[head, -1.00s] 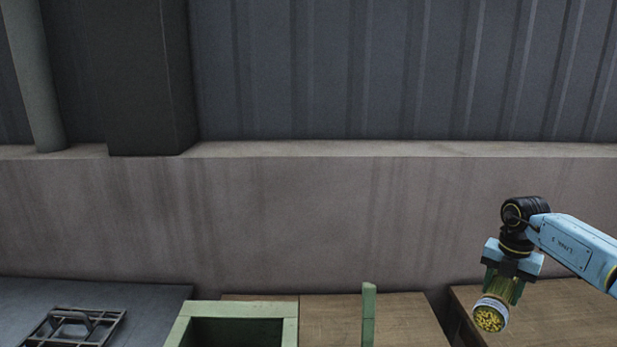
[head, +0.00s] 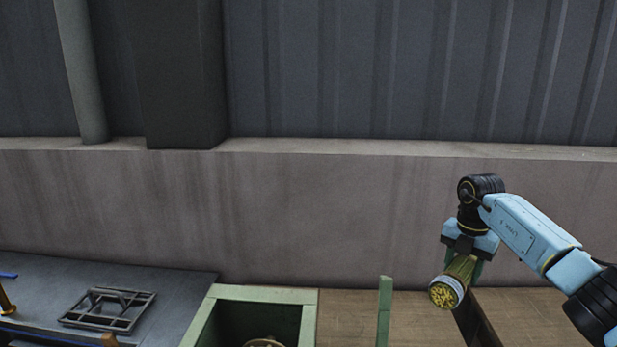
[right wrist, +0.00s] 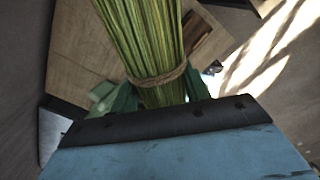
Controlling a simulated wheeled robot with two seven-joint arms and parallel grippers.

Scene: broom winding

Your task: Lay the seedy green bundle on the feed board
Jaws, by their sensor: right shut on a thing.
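The green bundle, its round end full of yellow seeds with a pale band around it, shows in the head view (head: 447,292). My right gripper (head: 467,262) is shut on it and holds it tilted, the seedy end toward the camera. In the right wrist view the bundle's long green stalks (right wrist: 140,35) are tied with twine, and the green fingers lie on both sides of them. A brown wooden board surface (head: 350,315) lies below and left of the bundle; I cannot tell whether it is the feed board. My left gripper is not in view.
A green-framed open box (head: 309,325) stands at the bottom middle, with a round thing inside. A green post (head: 384,310) rises from the wooden surface. A dark metal rack (head: 108,309) lies on the grey table (head: 180,285) at left. A gap separates the two wooden surfaces.

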